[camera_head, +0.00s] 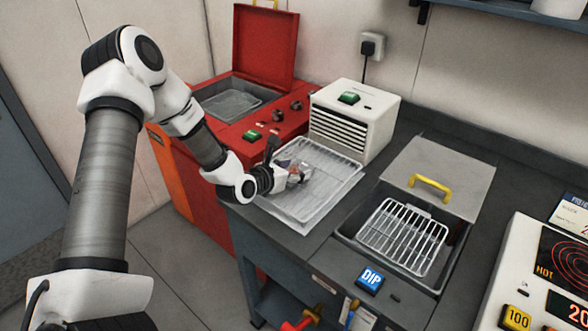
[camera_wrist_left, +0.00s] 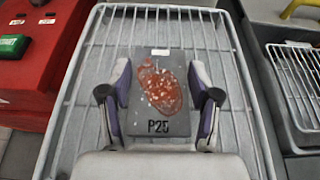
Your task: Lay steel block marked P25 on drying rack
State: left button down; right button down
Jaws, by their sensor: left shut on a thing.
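The steel block marked P25 (camera_wrist_left: 144,118) is a grey plate with a rust-red, white-flecked patch on its face. It shows in the left wrist view between the two purple-and-grey fingers of my left gripper (camera_wrist_left: 160,88), which is shut on it. The drying rack (camera_wrist_left: 75,100), a wire rack over a tray, lies beneath the block. In the head view my left gripper (camera_head: 290,176) is low over the drying rack (camera_head: 325,185), and the block is mostly hidden by it. I cannot tell whether the block touches the wires. My right gripper is not in view.
A white vented box (camera_head: 353,118) stands right behind the rack. A red machine (camera_head: 235,120) with an open lid is behind left. A dip tank (camera_head: 440,275) holding a wire basket (camera_head: 402,237) is to the right, near a hot plate (camera_head: 540,270).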

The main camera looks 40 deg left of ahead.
pick_arm(q)
jog(key=shift+c, duration=1.2)
grip_release()
jog(key=shift+r, duration=0.1)
jog(key=shift+s, duration=0.2)
jog(key=p+v, duration=0.1)
jog(key=v, duration=0.6)
jog(key=shift+w+r, duration=0.1)
jog(key=shift+r, duration=0.1)
jog(key=p+v, duration=0.3)
jog(key=shift+s+r, duration=0.25)
jog(key=shift+s+p, duration=0.45)
jog(key=shift+s, duration=0.15)
